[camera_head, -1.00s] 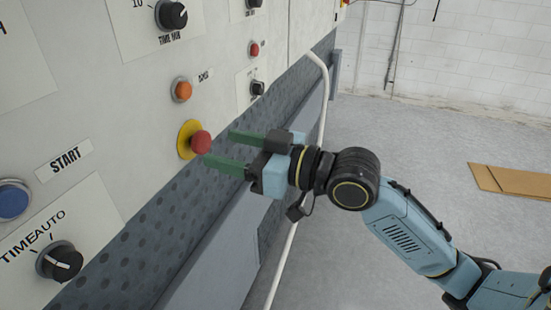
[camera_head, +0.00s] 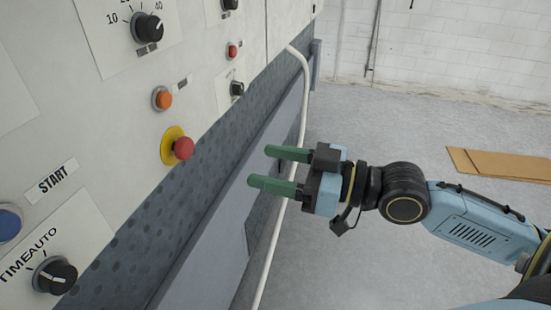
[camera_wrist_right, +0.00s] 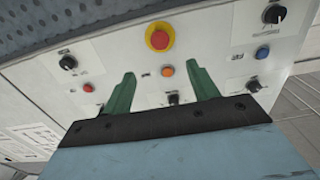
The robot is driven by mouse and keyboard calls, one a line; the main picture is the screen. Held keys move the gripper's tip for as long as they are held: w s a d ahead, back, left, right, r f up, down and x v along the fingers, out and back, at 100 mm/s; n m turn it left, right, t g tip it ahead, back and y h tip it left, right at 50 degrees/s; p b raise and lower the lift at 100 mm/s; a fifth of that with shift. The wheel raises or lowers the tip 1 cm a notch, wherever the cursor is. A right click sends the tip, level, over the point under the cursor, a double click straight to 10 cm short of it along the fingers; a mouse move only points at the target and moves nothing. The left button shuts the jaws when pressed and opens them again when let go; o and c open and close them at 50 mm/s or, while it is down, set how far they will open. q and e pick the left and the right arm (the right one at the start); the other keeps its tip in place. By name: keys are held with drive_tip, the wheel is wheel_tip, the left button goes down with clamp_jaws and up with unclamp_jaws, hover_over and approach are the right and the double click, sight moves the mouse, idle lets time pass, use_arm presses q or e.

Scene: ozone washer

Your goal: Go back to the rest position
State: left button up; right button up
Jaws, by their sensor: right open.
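My right gripper (camera_head: 262,168) has green fingers that are apart with nothing between them. It is held in the air in front of the ozone washer's control panel (camera_head: 110,130), to the right of the red emergency button and clear of it. In the right wrist view the open fingers (camera_wrist_right: 160,88) point toward the panel. The red emergency button (camera_head: 183,148) on its yellow base also shows in the right wrist view (camera_wrist_right: 160,39). My left gripper is in neither view.
The panel carries an orange button (camera_head: 162,99), a small red button (camera_head: 232,51), a blue button (camera_head: 8,222) and several black knobs. A white pipe (camera_head: 301,100) runs down the machine's side. Brown cardboard (camera_head: 500,165) lies on the grey floor, which is otherwise open at right.

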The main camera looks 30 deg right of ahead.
idle(0.6)
drive_tip(key=w+d+f+m+t+h+b, duration=0.1)
drive_tip(key=w+d+f+m+h, duration=0.25)
drive_tip(key=d+f, duration=0.4)
drive_tip(key=w+d+f+m+h+b, duration=0.15)
drive_tip(key=w+d+f+h, duration=0.25)
drive_tip(key=f, duration=0.7)
drive_tip(key=s+d+f+m+g+h+b, duration=0.1)
drive_tip(key=s+d+f+g+h, duration=0.15)
drive_tip(key=f, duration=0.95)
drive_tip(key=s+d+f+m+g+h, duration=0.15)
drive_tip(key=d+f, duration=0.25)
drive_tip(key=f, duration=0.8)
drive_tip(key=s+a+f+g+h+b, duration=0.1)
drive_tip(key=s+f+g, duration=0.1)
drive_tip(key=s+f, duration=0.7)
drive_tip(key=s+a+f+g+b, duration=0.15)
drive_tip(key=s+f, duration=0.45)
drive_tip(key=f, duration=0.6)
drive_tip(key=s+a+f+g, duration=0.2)
drive_tip(key=s+a+f, duration=0.3)
drive_tip(key=s, duration=0.5)
drive_tip(key=s+a+f+n+g+b, duration=0.1)
drive_tip(key=s+a+f+g, duration=0.2)
drive_tip(key=s, duration=0.8)
wheel_tip(320, 180, down, 3)
drive_tip(key=shift+s+a+f+g, duration=0.2)
drive_tip(key=shift+a+g, duration=0.15)
drive_tip(key=shift+a, duration=0.85)
